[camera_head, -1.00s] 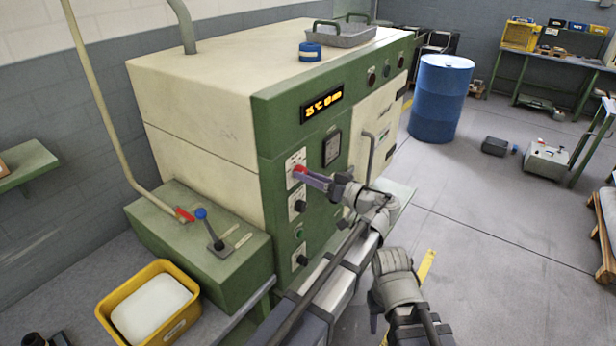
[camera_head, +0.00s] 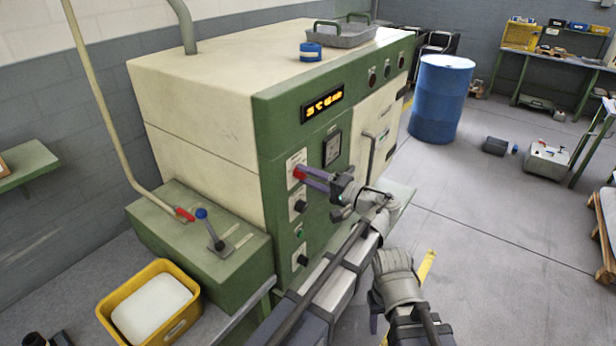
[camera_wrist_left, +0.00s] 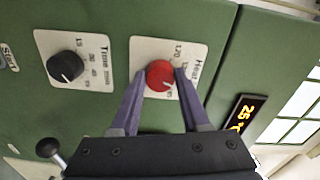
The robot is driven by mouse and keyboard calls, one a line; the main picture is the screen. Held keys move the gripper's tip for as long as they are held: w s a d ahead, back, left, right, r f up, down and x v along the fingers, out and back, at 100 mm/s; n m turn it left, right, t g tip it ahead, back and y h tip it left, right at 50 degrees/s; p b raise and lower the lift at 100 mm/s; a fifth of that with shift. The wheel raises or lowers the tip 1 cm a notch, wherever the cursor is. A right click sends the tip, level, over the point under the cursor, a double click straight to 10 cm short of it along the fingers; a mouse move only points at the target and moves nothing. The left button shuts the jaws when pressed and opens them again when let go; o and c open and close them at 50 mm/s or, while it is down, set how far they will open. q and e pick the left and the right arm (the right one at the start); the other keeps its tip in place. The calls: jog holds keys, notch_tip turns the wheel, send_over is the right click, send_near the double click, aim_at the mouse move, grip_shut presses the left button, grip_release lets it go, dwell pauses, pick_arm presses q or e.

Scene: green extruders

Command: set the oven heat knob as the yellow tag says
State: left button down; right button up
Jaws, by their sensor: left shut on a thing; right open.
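The red heat knob (camera_wrist_left: 160,75) sits on a white plate marked Heat (camera_wrist_left: 145,52) on the oven's green front. A pale mark shows near the knob's lower right edge in the wrist view; the setting it points at is too small to read. My left gripper (camera_wrist_left: 160,86) is shut on this knob, one purple finger on each side. In the head view, my left gripper (camera_head: 304,177) reaches the knob from the right, and its fingertips partly hide it. I cannot make out a yellow tag.
The black time knob (camera_wrist_left: 65,66) is beside the heat plate. An orange display (camera_head: 322,104) glows above. A lever box (camera_head: 215,240) and yellow bin (camera_head: 150,305) stand left. A blue drum (camera_head: 440,100) stands on the open floor at right.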

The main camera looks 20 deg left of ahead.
pick_arm(q)
jog(key=m, duration=0.4)
jog(key=shift+m, duration=2.1)
jog(key=shift+c, duration=2)
grip_release()
jog(key=shift+d, duration=0.1)
